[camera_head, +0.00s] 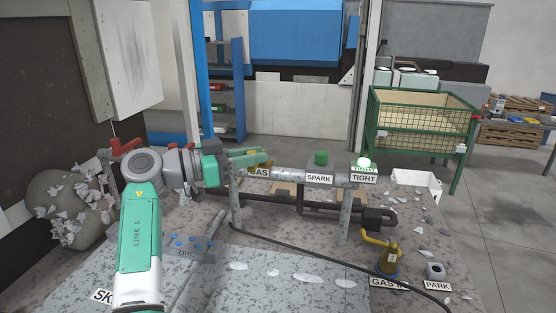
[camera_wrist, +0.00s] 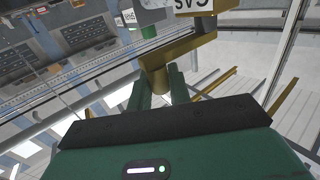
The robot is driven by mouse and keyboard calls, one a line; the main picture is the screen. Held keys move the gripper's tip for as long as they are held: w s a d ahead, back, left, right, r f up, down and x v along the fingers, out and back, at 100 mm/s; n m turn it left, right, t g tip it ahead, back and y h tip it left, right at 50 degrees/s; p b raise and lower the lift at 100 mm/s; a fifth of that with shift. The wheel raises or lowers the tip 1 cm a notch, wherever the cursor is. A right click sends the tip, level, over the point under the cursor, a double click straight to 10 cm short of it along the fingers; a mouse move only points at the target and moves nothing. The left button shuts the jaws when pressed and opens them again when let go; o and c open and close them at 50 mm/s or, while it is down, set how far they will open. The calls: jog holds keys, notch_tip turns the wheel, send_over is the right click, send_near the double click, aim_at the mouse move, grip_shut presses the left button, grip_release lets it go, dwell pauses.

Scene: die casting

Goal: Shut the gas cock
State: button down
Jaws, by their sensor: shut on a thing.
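The gas cock (camera_wrist: 180,48) is a brass lever beside the GAS label in the wrist view. In the head view only a little brass (camera_head: 266,164) shows behind my gripper (camera_head: 255,156), at the left part of the grey pipe. My gripper's two green fingers (camera_wrist: 160,84) also show in the wrist view, shut on the lever's end. The GAS label (camera_head: 259,172) is partly hidden by my gripper in the head view.
A black hose crosses the bench.

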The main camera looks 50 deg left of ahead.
jog(key=shift+a+f, duration=0.15)
dwell(0.3)
jog(key=c, duration=1.3)
grip_release()
jog(key=shift+c, duration=0.2)
jog(key=v, duration=0.7)
jog(key=shift+s+a, duration=0.15)
jog(key=shift+s, duration=0.2)
